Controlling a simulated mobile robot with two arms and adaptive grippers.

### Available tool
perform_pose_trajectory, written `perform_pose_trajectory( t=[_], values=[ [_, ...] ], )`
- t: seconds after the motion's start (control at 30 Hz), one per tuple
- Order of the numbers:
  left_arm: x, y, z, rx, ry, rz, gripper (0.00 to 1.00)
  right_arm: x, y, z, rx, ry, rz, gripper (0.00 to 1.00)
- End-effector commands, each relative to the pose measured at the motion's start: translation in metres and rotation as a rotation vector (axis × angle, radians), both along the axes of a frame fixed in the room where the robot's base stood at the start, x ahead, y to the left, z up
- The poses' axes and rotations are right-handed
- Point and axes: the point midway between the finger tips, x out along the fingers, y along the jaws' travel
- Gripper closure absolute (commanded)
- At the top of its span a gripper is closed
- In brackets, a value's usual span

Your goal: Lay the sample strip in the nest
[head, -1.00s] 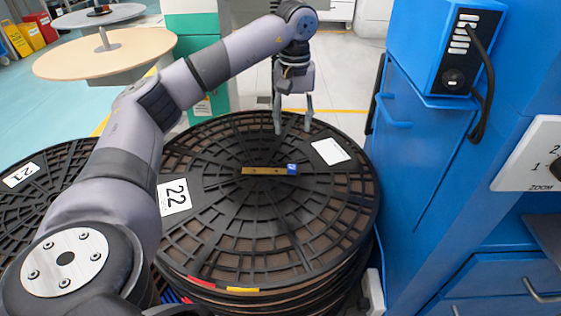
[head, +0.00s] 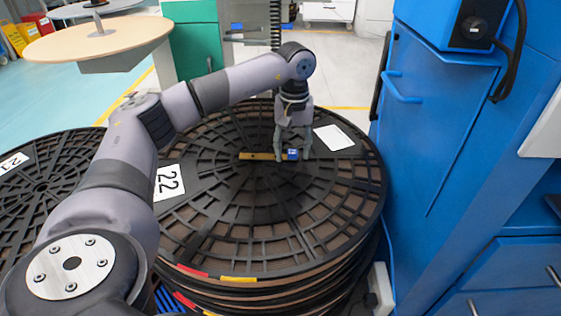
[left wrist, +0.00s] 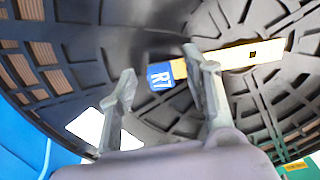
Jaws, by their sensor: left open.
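The sample strip (head: 260,156) is a narrow tan bar with a blue end. It lies flat on the black reel marked 22 (head: 230,235). In the left wrist view the strip (left wrist: 235,57) shows a small dark hole, and its blue end reads R7. My left gripper (head: 292,158) is open and points down over the blue end. In the left wrist view its fingertips (left wrist: 161,63) stand apart with the blue end between them in the picture. I cannot tell whether they touch it. I cannot make out the nest. My right gripper is not in view.
A white label (head: 334,138) lies on the reel's right part. Another reel marked 21 (head: 35,185) lies at the left. A blue cabinet (head: 430,150) stands close on the right. A round wooden-topped stand (head: 75,42) is at the back left.

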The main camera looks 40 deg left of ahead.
Motion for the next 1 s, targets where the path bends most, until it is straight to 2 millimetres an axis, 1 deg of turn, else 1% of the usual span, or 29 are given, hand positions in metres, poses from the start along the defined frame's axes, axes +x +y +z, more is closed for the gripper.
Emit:
perform_pose_trajectory(
  t=[0.03,0.27,0.9,0.93,1.0],
  values=[
    [0.0000,0.0001,-0.0035,0.001,-0.001,0.000,0.55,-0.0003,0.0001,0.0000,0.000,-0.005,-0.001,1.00],
    [-0.0001,0.0001,-0.0029,0.001,-0.001,0.000,0.55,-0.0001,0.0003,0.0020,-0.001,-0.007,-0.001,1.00],
    [0.0000,-0.0001,-0.0029,0.000,0.000,-0.001,0.97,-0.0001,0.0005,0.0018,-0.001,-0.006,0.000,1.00],
    [0.0000,-0.0001,-0.0029,0.000,0.000,-0.001,0.99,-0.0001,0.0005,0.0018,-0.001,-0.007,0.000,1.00],
    [0.0000,-0.0002,-0.0029,0.000,0.000,-0.001,1.00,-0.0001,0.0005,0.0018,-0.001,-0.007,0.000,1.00]
  ],
)
